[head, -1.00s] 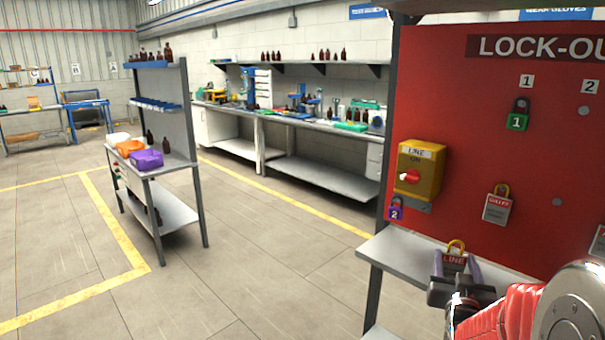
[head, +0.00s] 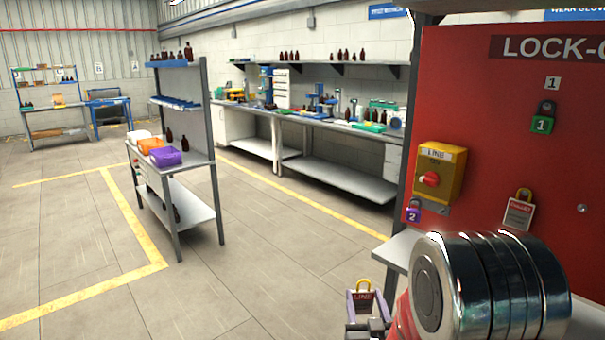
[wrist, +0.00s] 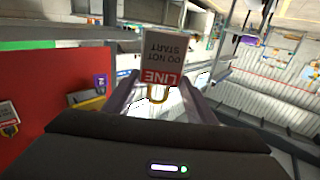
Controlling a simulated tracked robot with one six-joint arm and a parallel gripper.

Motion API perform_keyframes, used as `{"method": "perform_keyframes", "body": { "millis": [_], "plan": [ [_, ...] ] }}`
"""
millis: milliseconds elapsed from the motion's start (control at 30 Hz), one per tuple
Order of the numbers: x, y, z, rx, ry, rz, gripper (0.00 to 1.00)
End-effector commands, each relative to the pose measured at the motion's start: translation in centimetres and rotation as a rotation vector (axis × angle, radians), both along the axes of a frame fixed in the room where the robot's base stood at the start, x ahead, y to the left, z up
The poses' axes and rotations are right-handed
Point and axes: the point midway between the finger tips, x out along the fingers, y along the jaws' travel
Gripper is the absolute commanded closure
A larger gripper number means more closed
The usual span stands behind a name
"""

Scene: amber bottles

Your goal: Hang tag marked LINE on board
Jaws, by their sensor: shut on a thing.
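My gripper (head: 369,318) is shut on the tag marked LINE (head: 363,299), which has a yellow hook at its top. It holds the tag low, left of the shelf under the red board (head: 486,130). In the wrist view the tag (wrist: 161,57) appears upside down between the purple fingers (wrist: 159,93), reading LINE and DO NOT START. The yellow LINE switch box (head: 440,172) is on the board's left part. A purple lock numbered 2 (head: 413,212) hangs below it. My arm hides part of the board's lower area.
A green lock (head: 543,118) hangs under label 1, and another red-and-white tag (head: 519,212) hangs on the board. A bare peg (head: 582,208) shows at right. A grey shelf (head: 398,248) juts out below the board. Open floor lies to the left.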

Motion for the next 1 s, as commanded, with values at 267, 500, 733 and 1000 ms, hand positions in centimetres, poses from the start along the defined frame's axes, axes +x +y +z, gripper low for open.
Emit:
{"method": "perform_keyframes", "body": {
  "millis": [267, 500, 733, 1000],
  "plan": [
    [-0.1, 0.0, -0.2, 0.0, 0.001, -0.001, 0.71],
    [-2.1, 0.0, -3.3, 0.0, 0.008, 0.0, 0.71],
    [-4.7, 0.0, -6.0, 0.0, 0.004, 0.0, 0.71],
    [-5.0, 0.0, -6.3, 0.0, 0.001, 0.0, 0.71]
  ]
}}
